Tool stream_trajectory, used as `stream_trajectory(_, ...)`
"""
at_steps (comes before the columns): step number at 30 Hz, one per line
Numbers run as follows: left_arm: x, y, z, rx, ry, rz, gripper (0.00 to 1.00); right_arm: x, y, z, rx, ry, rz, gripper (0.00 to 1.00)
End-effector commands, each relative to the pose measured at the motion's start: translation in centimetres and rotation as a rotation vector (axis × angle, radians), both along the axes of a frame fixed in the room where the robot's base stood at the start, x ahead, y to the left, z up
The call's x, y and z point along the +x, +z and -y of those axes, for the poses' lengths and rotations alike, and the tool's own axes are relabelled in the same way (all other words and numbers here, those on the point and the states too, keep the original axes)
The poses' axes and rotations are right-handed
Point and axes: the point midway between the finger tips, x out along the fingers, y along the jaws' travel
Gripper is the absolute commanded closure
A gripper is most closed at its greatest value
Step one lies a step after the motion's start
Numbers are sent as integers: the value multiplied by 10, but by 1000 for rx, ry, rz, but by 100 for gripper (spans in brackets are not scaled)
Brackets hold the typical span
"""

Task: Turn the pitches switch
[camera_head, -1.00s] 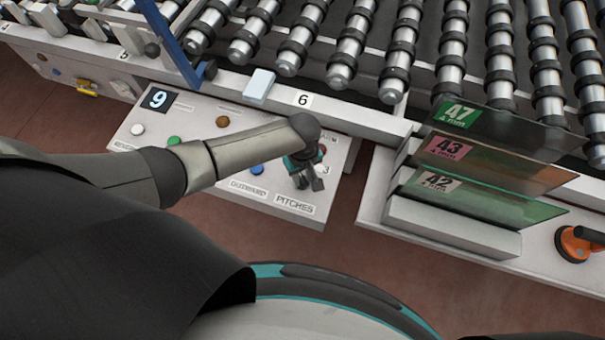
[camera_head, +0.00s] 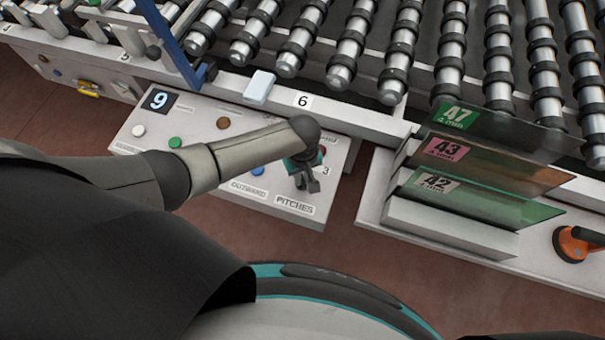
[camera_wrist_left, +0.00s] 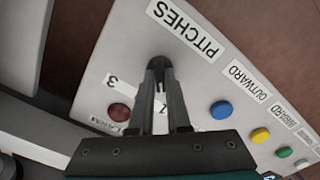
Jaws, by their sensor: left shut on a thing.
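The control panel (camera_head: 140,115) is a pale slab with coloured buttons and printed labels. The PITCHES label (camera_head: 294,204) is at its near right corner and also shows in the left wrist view (camera_wrist_left: 186,28). My left gripper (camera_head: 308,186) is over the panel just above this label, pointing down. In the left wrist view, its dark fingers (camera_wrist_left: 160,68) are shut on the dark pitches switch (camera_wrist_left: 158,62), between the PITCHES label and the number 3. The fingers hide most of the switch, so I cannot read its setting clearly. My right gripper is not in view.
A red button (camera_wrist_left: 119,112) sits close to the fingers, with a blue button (camera_wrist_left: 221,109) on the other side. Glass sheets (camera_head: 480,190) stand in a rack to the right. The roller conveyor (camera_head: 345,50) lies behind the panel.

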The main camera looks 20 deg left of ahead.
Motion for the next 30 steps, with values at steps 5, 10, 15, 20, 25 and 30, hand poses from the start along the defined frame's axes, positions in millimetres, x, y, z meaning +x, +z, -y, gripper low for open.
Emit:
stream_trajectory(5, -1, 2, 0, 0, -122, -4, 100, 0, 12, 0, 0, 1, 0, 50)
stream_trajectory(10, -1, 1, 0, 0, -268, -3, 100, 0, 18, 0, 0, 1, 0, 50)
stream_trajectory(15, -1, 1, 0, 0, -410, -3, 100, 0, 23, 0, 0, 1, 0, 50)
stream_trajectory(20, 0, 1, 0, 0, -525, -1, 100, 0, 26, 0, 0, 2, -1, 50)
stream_trajectory(25, 0, 1, 0, 0, -617, -1, 100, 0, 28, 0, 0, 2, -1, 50)
stream_trajectory(30, 0, 0, 0, 0, -673, -1, 100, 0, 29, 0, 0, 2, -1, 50)
